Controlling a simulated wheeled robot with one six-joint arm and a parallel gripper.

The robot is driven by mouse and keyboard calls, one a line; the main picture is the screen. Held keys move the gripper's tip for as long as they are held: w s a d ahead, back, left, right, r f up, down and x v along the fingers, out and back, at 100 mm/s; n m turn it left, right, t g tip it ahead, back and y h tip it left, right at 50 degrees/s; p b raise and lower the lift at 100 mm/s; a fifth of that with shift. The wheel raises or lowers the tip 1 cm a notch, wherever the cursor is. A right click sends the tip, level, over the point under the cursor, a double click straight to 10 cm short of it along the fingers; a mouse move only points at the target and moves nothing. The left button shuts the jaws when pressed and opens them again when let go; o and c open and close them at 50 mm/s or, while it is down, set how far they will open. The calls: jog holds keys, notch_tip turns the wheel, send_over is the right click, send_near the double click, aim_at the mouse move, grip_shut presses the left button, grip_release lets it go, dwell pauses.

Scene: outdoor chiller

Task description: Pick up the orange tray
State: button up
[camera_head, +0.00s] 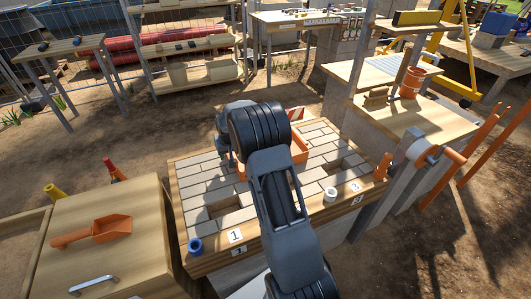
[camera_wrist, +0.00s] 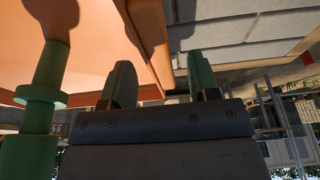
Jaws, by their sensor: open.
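The orange tray (camera_head: 300,148) stands on the tiled bench top, mostly hidden behind my arm in the head view. In the wrist view the tray (camera_wrist: 95,30) fills the upper left, close to the camera. My gripper (camera_wrist: 161,80) is open, with its two dark fingers apart. The tray's side wall appears between the fingers: the left finger shows against the tray, the right finger against the grey tiles. I cannot tell whether either finger touches it. A green stepped post-like thing (camera_wrist: 42,90) shows at the left against the tray. My fingertips are hidden in the head view.
The tiled bench (camera_head: 315,175) has square openings. A blue cup (camera_head: 195,246) stands at its front left and a white cup (camera_head: 330,195) at its right. An orange scoop (camera_head: 97,230) lies on a wooden box to the left. A shelf unit with an orange pot (camera_head: 412,82) stands right.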

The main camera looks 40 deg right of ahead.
jog(key=shift+f, duration=0.15)
jog(key=shift+c, duration=0.4)
grip_shut()
